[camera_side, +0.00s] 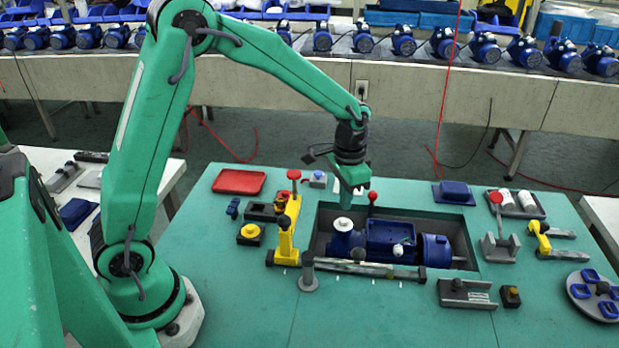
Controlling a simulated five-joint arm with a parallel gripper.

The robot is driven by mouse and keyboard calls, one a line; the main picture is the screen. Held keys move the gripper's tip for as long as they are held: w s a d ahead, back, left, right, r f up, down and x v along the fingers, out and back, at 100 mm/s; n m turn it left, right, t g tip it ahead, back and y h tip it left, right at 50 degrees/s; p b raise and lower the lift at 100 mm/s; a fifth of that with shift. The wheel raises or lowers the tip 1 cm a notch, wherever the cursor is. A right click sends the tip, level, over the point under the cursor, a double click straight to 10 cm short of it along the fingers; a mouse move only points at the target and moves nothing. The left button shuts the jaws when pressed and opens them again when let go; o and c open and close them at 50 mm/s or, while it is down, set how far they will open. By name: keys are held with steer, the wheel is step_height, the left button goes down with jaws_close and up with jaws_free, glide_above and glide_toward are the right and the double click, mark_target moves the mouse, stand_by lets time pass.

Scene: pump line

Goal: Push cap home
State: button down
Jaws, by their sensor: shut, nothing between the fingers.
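A blue pump (390,238) lies in a dark recessed tray (462,240) in the green table. A small white cap (343,224) sits on top of the pump's left end. I cannot tell whether it is fully seated. My gripper (347,205) points down just above the cap, its fingers shut and empty. I cannot tell whether the fingertips touch the cap. A second small white piece (398,250) shows on the front of the pump's middle.
A yellow clamp (287,232) with a red knob stands left of the pump. A metal bar (360,267) runs along the tray's front. A red-knobbed lever (372,198) is close right of my gripper. A red tray (239,182) lies back left.

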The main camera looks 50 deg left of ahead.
mark_target(344, 220)
steer(key=shift+r, duration=1.8)
steer(key=s+a+r+n+t, duration=0.1)
steer(key=s+r+t, duration=0.1)
steer(key=s+r, duration=0.2)
steer(key=s+a+r+n+t, duration=0.1)
steer(key=s+r, duration=0.3)
steer(key=s, duration=0.6)
steer(key=s+r+n+t, duration=0.1)
steer(key=s+r+t, duration=0.1)
steer(key=s+r, duration=0.2)
steer(key=shift+s+a+t, duration=0.3)
steer(key=shift+s+a, duration=0.1)
steer(key=shift+s, duration=1.35)
